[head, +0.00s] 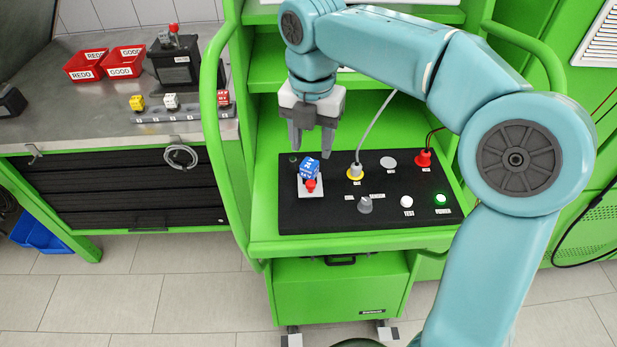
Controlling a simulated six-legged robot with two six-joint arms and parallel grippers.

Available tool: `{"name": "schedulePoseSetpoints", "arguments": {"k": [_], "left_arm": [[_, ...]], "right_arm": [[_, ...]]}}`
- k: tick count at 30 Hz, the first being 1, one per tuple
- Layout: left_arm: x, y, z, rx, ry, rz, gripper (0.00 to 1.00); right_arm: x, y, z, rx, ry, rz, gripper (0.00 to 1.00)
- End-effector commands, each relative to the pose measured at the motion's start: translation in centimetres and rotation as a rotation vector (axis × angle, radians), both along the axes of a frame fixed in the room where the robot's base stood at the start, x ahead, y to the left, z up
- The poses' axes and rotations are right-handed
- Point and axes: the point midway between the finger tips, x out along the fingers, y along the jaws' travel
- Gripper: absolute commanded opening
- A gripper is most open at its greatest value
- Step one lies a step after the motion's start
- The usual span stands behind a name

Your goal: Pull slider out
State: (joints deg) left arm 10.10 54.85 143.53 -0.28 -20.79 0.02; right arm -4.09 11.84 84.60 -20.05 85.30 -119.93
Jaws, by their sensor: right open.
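The black control panel (325,213) lies on the green bench shelf. A small red part (310,186) shows at the block's front; I cannot tell for sure which part is the slider. My right gripper (314,153) points down just above and behind the blue block. Its fingers are apart and it holds nothing. My left gripper is not in view.
Red bins (122,62) and small coloured blocks (171,101) stand on the left metal table. Green rails flank the bench.

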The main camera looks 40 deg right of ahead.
Motion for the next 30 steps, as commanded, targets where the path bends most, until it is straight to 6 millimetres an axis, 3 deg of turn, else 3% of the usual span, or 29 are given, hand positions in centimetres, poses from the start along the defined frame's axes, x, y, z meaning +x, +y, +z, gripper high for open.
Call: {"name": "schedulePoseSetpoints", "arguments": {"k": [1,6,12,18,26,30], "left_arm": [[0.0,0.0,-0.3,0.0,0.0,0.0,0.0],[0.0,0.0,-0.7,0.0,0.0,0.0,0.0],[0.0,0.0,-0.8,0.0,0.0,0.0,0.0],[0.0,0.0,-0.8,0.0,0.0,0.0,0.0],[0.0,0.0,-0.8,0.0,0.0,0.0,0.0],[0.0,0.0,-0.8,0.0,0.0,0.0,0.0]], "right_arm": [[-0.1,0.0,-1.5,-0.001,0.006,0.0,0.48],[0.0,0.0,-5.5,0.0,0.005,0.0,0.48],[0.3,0.1,-8.8,-0.001,0.004,0.0,0.48],[0.5,0.1,-10.2,-0.001,0.001,0.0,0.48],[0.6,0.1,-10.3,-0.001,0.001,0.0,0.48],[0.6,0.1,-10.3,-0.001,0.001,0.0,0.03]]}}
